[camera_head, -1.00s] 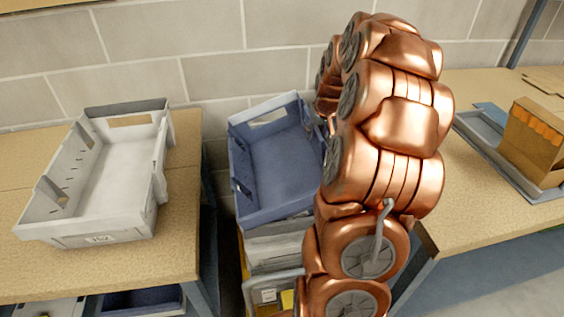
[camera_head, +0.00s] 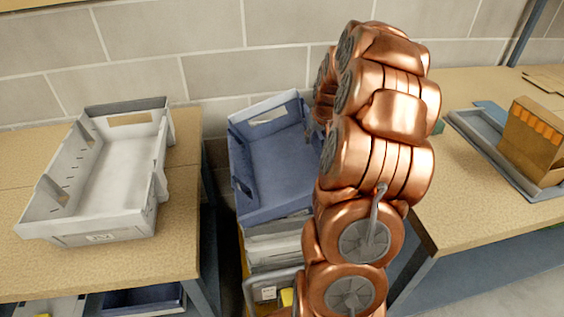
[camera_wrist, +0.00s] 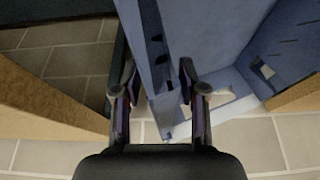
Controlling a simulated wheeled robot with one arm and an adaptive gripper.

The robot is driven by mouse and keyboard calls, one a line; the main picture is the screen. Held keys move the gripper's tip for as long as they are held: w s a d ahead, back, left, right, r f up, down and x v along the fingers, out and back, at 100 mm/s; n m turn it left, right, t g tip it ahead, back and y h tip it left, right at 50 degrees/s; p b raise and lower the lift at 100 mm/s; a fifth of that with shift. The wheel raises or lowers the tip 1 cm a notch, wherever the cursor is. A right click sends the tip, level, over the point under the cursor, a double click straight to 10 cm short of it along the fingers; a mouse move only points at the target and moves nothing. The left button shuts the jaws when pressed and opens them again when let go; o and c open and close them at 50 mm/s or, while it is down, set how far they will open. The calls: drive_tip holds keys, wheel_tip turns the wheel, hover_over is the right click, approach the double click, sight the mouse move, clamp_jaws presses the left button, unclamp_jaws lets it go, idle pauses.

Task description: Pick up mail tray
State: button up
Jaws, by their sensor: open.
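A blue mail tray (camera_head: 279,172) sits on a stack of trays between two tables in the head view. Its right part is hidden behind my arm. In the wrist view the blue tray wall (camera_wrist: 162,50), with dark slots, runs down between the fingers. My gripper (camera_wrist: 158,82) is open, one finger on each side of that wall; I cannot tell whether either touches it. In the head view my arm hides the gripper. A grey-white mail tray (camera_head: 100,238) stands on the left table, empty.
The left table (camera_head: 170,262) and right table (camera_head: 470,215) flank the stack (camera_head: 272,252) closely. A grey tray (camera_head: 480,143) with an orange-brown box (camera_head: 535,140) stands on the right table. A block wall (camera_head: 215,75) closes the back.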

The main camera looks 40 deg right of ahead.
drive_tip(key=shift+f, duration=0.1)
drive_tip(key=shift+c, duration=0.2)
clamp_jaws()
idle(0.4)
idle(0.4)
